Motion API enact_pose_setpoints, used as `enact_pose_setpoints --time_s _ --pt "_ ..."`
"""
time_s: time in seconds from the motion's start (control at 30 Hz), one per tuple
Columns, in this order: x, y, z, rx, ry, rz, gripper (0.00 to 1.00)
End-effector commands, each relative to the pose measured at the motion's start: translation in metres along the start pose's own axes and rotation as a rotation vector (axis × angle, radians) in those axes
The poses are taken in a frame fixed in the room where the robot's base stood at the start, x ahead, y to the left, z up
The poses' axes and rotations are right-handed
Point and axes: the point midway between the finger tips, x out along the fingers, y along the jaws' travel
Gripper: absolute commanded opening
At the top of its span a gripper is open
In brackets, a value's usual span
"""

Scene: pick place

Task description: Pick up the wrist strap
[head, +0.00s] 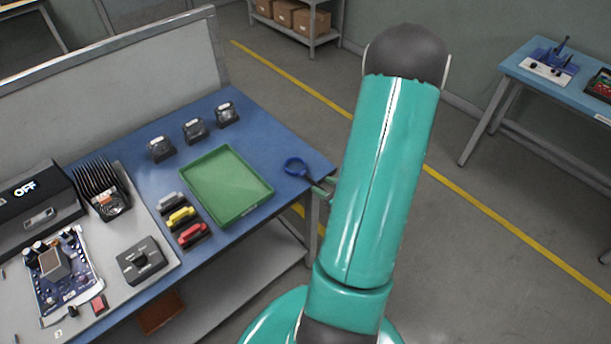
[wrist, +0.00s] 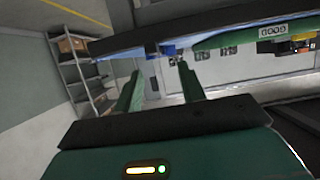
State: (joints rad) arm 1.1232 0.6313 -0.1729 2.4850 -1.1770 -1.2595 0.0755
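A blue looped band (head: 295,166), which looks like the wrist strap, lies at the right end of the blue table, near its edge. A dark part runs from it toward my arm. In the head view my arm hides most of my gripper; only a thin green part shows beside the strap. In the wrist view my gripper (wrist: 160,82) has its two green fingers wide apart, with nothing between them. A small blue piece (wrist: 168,50), probably the strap, shows ahead of the fingers, apart from them as far as I can tell.
The blue table (head: 275,142) holds a green tray (head: 228,184), several dark clips and blocks, a black finned part (head: 103,188) and a circuit board (head: 64,272). A panel (head: 120,75) stands behind. A second table (head: 530,75) is at the right. The floor between is clear.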

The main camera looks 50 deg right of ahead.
Motion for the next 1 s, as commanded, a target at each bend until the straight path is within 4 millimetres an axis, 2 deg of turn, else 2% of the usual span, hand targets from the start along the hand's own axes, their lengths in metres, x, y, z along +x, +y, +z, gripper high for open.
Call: enact_pose_setpoints --time_s 0.03,0.27,0.53,0.83,1.0 --pt "0.008 -0.001 0.0 -0.001 0.0 -0.004 0.4" --pt "0.026 0.001 -0.001 -0.001 0.0 -0.001 0.4" --pt "0.065 0.003 -0.003 -0.002 0.0 -0.002 0.4" --pt "0.07 0.004 -0.003 -0.001 -0.001 0.001 0.4" --pt "0.07 0.004 -0.003 -0.001 -0.001 0.001 0.07"
